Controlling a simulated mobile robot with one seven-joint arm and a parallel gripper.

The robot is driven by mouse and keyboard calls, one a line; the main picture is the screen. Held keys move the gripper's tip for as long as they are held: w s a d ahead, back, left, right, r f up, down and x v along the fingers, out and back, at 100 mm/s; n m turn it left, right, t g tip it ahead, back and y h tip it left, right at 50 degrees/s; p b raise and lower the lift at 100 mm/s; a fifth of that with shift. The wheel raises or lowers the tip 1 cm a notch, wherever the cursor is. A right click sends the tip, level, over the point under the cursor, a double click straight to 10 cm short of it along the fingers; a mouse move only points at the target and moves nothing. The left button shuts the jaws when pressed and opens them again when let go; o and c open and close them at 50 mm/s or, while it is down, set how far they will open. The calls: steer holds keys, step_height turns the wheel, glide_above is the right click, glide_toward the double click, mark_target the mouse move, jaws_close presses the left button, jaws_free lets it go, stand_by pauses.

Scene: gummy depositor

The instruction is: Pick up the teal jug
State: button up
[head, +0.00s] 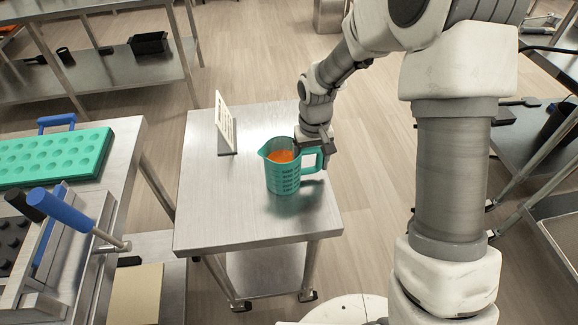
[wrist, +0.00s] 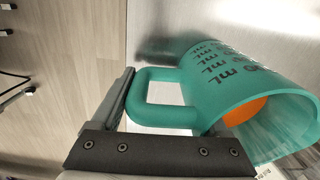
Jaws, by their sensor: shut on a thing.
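The teal jug (head: 283,178) stands upright on the small metal table (head: 215,222), with dark measuring marks on its side and orange liquid (head: 282,156) inside. My gripper (head: 324,160) is at the jug's right side, shut on its handle. In the wrist view the jug (wrist: 225,85) lies across the right side of the picture. Its looped handle (wrist: 150,98) is between my fingers; one finger shows on the left, and the other is mostly hidden behind the handle and jug. No gap under the jug can be made out.
A white sign (head: 225,125) stands on the table behind and left of the jug. A bench at left holds a green mould tray (head: 55,157) and a blue-handled press (head: 62,210). The table's front and left areas are clear.

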mark_target(312, 151)
jaws_close()
steer(key=shift+r, duration=0.1)
steer(key=shift+r, duration=0.1)
steer(key=shift+w+r, duration=0.1)
steer(key=shift+r, duration=0.55)
step_height(312, 151, up, 3)
steer(key=shift+f+p, duration=0.2)
steer(key=shift+p, duration=0.25)
steer(key=s+d+r+p, duration=0.1)
steer(key=s+d+r, duration=0.2)
steer(key=d+r, duration=0.4)
steer(key=d, duration=0.4)
steer(key=shift+s, duration=0.2)
steer(key=shift+d+f, duration=0.1)
